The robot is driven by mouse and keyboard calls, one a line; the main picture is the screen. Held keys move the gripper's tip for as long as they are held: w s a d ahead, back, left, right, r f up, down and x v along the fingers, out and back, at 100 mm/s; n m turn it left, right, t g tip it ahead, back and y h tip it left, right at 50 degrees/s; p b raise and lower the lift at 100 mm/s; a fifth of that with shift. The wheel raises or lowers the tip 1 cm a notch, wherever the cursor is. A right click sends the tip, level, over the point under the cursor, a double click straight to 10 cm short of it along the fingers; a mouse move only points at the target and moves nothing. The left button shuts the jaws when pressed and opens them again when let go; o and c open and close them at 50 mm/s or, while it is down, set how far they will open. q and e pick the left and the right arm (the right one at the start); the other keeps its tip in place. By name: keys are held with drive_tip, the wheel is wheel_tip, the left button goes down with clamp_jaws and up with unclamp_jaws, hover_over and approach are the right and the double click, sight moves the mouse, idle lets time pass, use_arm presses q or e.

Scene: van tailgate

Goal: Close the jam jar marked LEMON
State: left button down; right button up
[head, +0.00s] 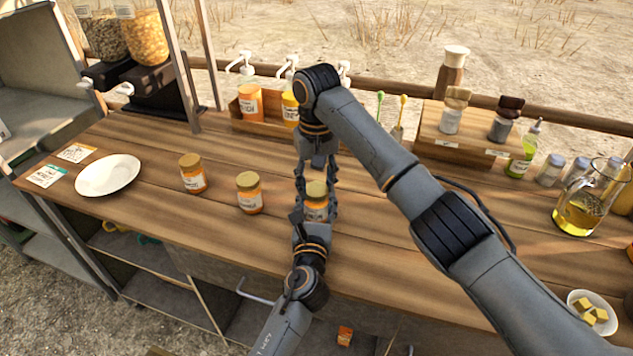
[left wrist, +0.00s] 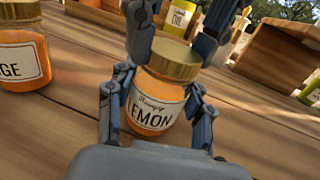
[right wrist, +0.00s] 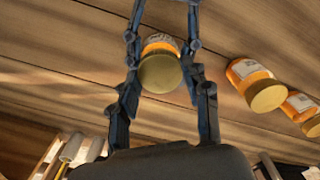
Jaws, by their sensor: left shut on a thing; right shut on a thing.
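The LEMON jar (head: 316,211) stands upright on the wooden counter, with orange contents and a gold lid. Its label reads LEMON in the left wrist view (left wrist: 152,108). The gold lid (left wrist: 172,60) sits on top of the jar; I cannot tell how tight it is. My left gripper (head: 315,207) is shut on the jar body from the near side. My right gripper (head: 317,186) reaches down from above and is shut on the lid, which faces the camera in the right wrist view (right wrist: 160,74).
Two similar lidded jars stand to the left, a nearer jar (head: 250,194) and a farther jar (head: 193,174). In the left wrist view the neighbouring jar (left wrist: 18,55) has a label ending in GE. A white plate (head: 108,175) lies farther left. A wooden caddy (head: 262,124) stands behind.

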drive_tip(key=o, duration=1.4)
drive_tip(key=shift+c, duration=0.2)
wheel_tip(320, 180, up, 12)
use_arm(q)
drive_tip(key=shift+c, duration=2.3)
unclamp_jaws()
drive_tip(key=s, duration=0.8)
drive_tip(key=s+a, duration=0.1)
drive_tip(key=s, duration=0.3)
